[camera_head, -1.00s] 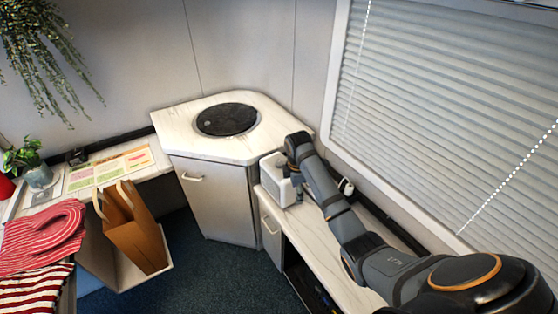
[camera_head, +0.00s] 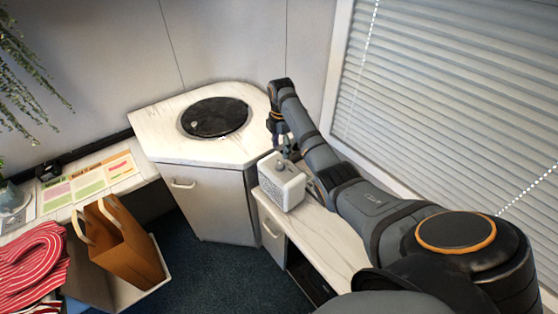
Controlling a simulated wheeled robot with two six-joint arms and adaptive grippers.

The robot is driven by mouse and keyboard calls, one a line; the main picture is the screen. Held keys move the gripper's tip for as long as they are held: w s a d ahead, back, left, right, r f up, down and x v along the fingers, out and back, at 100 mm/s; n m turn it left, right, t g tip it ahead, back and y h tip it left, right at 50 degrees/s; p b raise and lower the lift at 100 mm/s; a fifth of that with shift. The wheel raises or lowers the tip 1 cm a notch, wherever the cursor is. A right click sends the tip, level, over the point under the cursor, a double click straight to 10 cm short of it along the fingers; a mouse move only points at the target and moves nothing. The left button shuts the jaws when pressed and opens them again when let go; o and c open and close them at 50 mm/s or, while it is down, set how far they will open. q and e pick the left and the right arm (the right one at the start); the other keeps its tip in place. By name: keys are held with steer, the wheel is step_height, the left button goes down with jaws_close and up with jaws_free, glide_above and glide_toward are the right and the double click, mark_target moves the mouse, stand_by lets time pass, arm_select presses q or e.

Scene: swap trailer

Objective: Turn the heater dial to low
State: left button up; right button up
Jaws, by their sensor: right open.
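The heater is a small white box (camera_head: 284,186) with a grille on its front, standing on the low counter under the window. A small grey dial (camera_head: 280,166) shows on its top. Its setting marks are too small to read. My right gripper (camera_head: 289,152) points down just above and behind the heater's top, close to the dial. It is open and nothing shows between its fingers. Whether a finger touches the heater I cannot tell. My left gripper is not in view.
The corner cabinet (camera_head: 165,140) with a round black lid (camera_head: 215,118) stands just left of my right gripper. The window blinds (camera_head: 450,110) rise close to the right of my arm. A brown paper bag (camera_head: 125,245) and striped cloth (camera_head: 30,268) lie at the left.

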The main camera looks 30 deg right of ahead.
glide_above(280, 165)
step_height(280, 165, down, 4)
steer(key=shift+f+p, duration=0.1)
steer(key=shift+p, duration=0.25)
step_height(280, 165, down, 4)
steer(key=shift+w, duration=0.1)
steer(key=shift+f, duration=0.3)
steer(key=shift+c, duration=0.9)
steer(key=c, duration=0.7)
steer(key=shift+c, duration=1.3)
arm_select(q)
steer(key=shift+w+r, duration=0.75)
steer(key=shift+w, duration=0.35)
